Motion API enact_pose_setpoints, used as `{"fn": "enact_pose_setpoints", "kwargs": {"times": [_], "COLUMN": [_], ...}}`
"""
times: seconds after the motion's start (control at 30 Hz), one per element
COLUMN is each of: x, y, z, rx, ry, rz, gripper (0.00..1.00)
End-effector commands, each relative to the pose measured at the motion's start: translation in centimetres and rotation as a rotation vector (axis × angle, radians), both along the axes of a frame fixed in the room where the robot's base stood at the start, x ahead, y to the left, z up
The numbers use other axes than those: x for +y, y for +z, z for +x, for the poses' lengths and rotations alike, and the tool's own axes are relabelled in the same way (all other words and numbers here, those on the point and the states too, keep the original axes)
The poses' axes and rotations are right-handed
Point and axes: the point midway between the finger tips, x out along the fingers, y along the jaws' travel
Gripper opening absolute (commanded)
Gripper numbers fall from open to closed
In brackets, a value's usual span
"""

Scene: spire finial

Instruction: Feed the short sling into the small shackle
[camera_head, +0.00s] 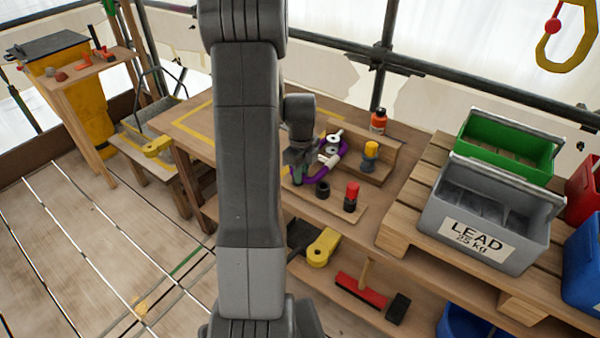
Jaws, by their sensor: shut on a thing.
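A purple sling (343,157) lies in a loop on the wooden bench, its left part running to my gripper. My gripper (298,174) points down over the bench and is shut on the sling; the exact grip is small and partly hidden by its own fingers. Small grey and white metal fittings (333,140) sit at the sling's far side. A white piece (327,160) lies inside the loop. I cannot tell which of these is the small shackle, or whether the sling passes through it.
Close by on the bench (215,130) stand a red-topped black piece (351,196), a short black cylinder (322,188), a yellow-topped piece (370,155) and an orange bottle (378,121). Right are a grey lead crate (455,225) and green crate (510,145). My arm hides the middle.

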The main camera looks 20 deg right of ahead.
Motion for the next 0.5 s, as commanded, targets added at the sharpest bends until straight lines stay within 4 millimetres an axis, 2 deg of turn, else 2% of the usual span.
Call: {"fn": "enact_pose_setpoints", "kwargs": {"times": [0.23, 0.27, 0.37, 0.5], "x": [-0.02, -0.03, -0.02, -0.02], "y": [0.01, 0.01, 0.0, 0.0], "z": [0.02, 0.01, 0.0, 0.0], "rx": [0.0, 0.0, 0.0, 0.0], "ry": [0.0, 0.0, 0.0, 0.0], "rz": [0.0, 0.0, 0.0, 0.0], "gripper": [0.0, 0.25, 0.45, 0.45]}}
